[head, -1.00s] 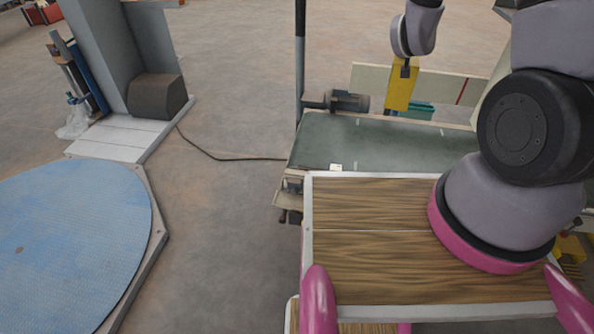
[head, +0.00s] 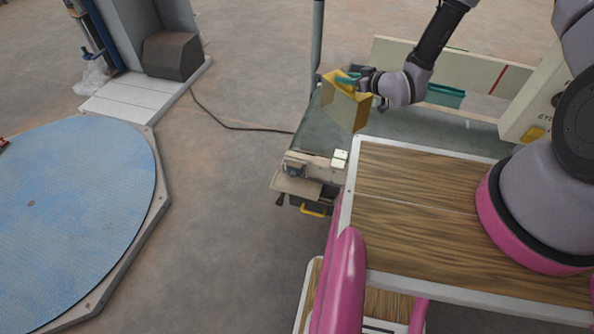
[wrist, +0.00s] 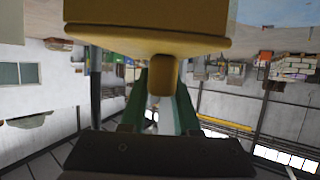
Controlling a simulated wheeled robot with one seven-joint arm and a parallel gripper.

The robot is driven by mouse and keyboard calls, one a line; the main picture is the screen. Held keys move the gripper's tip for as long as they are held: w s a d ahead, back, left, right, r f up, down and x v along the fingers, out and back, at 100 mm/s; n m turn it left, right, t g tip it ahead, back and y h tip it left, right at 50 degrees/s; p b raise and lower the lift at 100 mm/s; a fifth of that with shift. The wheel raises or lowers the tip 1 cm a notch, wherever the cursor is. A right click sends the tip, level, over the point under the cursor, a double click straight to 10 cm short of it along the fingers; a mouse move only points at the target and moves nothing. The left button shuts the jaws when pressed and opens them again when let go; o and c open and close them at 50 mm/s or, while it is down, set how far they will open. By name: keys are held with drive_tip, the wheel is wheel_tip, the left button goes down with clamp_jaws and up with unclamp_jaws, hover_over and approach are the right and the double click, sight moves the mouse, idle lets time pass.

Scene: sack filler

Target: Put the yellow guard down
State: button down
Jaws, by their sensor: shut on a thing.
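The yellow guard (head: 343,103) is a boxy yellow piece held in the air above the left end of the dark green belt (head: 402,122). My gripper (head: 350,81) is shut on it near its upper edge; green finger parts show there. In the wrist view the guard (wrist: 150,38) fills the top of the picture, and the green fingers of my gripper (wrist: 161,88) close around a short yellow stub below it. The guard hangs tilted in the head view. Its underside and its exact gap to the belt are hidden.
A wood-topped surface (head: 400,180) with a white rim stands in front of the belt. A pale side rail (head: 425,68) and a teal bin (head: 444,96) lie behind. A blue round platform (head: 75,215) is at left. Open floor (head: 230,190) lies between, crossed by a cable.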

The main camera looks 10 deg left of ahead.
drive_tip(key=s+a+f+n+g+y, duration=0.3)
drive_tip(key=s+a+f+n+g, duration=0.45)
drive_tip(key=s+a+f, duration=0.5)
wheel_tip(320, 180, down, 16)
drive_tip(key=s, duration=0.2)
drive_tip(key=shift+a+r, duration=0.2)
drive_tip(key=shift+a, duration=0.15)
drive_tip(key=shift+s, duration=0.1)
drive_tip(key=c, duration=0.6)
unclamp_jaws()
drive_tip(key=shift+f, duration=0.15)
drive_tip(key=shift+c, duration=0.2)
drive_tip(key=w+v, duration=0.1)
drive_tip(key=v, duration=1.1)
drive_tip(key=shift+s, duration=0.35)
drive_tip(key=shift+s, duration=0.1)
